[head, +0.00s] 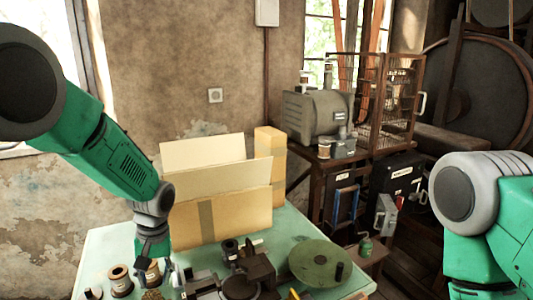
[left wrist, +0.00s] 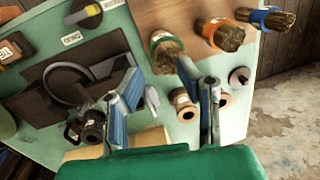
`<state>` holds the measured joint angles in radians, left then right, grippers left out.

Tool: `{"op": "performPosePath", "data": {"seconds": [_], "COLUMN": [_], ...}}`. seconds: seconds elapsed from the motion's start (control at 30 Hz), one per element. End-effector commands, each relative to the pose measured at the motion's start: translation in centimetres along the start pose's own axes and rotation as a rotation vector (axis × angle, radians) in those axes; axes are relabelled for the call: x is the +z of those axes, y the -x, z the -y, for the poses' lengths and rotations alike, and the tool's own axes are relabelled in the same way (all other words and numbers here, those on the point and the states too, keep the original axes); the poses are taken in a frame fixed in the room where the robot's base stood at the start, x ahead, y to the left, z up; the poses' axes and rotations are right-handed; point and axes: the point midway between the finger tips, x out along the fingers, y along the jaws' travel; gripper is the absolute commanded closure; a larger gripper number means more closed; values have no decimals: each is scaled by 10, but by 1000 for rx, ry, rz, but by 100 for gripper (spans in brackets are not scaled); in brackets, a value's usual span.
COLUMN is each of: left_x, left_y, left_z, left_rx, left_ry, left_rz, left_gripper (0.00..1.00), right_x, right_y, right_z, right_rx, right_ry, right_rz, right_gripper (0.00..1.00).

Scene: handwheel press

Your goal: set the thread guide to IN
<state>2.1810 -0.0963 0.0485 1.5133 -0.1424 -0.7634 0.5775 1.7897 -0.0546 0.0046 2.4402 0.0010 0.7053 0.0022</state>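The dark press (head: 240,280) stands at the front of the pale green table, beside a round green handwheel (head: 320,262). In the left wrist view the dark machine (left wrist: 75,85) with a ring on it lies to the left of the fingers, with small white labels too blurred to read. I cannot tell which part is the thread guide or how it is set. My left gripper (head: 160,265) hangs over the table left of the press. In the left wrist view its two fingers (left wrist: 165,85) are apart with nothing held. My right gripper is out of view.
Wooden spools (head: 120,281) stand at the table's front left. Banded bundles (left wrist: 225,35) line a brown board in the left wrist view. A large cardboard box (head: 222,213) stands behind the press. A motor (head: 318,112) and wire cage sit on a bench at the back.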

Motion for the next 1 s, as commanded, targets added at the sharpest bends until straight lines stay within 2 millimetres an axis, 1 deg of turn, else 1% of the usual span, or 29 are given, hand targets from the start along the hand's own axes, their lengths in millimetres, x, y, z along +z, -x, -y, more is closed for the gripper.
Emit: {"op": "performPosePath", "data": {"seconds": [0.03,0.17,0.27,0.3,0.37,0.4,0.47,0.5,0.57,0.6,0.67,0.7,0.8,0.87,0.9,0.93,1.0], "left_x": [9,33,59,74,101,123,158,179,208,226,251,266,300,319,325,319,315], "left_y": [-16,-56,-95,-112,-141,-160,-183,-195,-207,-212,-216,-218,-217,-214,-216,-228,-244], "left_z": [3,10,18,22,32,40,54,63,76,84,96,104,122,133,136,131,126], "left_rx": [8,37,65,77,97,111,129,139,148,152,154,154,149,144,142,144,144], "left_ry": [-13,-54,-91,-107,-136,-156,-184,-202,-226,-239,-258,-271,-300,-318,-330,-332,-338], "left_rz": [8,15,22,26,29,30,26,20,9,2,-8,-16,-30,-38,-48,-58,-63], "left_gripper": [69,69,69,69,69,69,69,69,69,69,69,69,69,69,69,69,69], "right_x": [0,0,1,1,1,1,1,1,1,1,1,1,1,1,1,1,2], "right_y": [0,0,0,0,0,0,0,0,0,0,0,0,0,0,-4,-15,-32], "right_z": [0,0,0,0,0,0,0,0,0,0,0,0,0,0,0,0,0], "right_rx": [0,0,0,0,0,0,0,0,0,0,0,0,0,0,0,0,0], "right_ry": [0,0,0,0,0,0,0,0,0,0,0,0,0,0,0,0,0], "right_rz": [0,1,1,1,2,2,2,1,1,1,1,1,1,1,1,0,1], "right_gripper": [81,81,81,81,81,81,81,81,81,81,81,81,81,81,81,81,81]}}
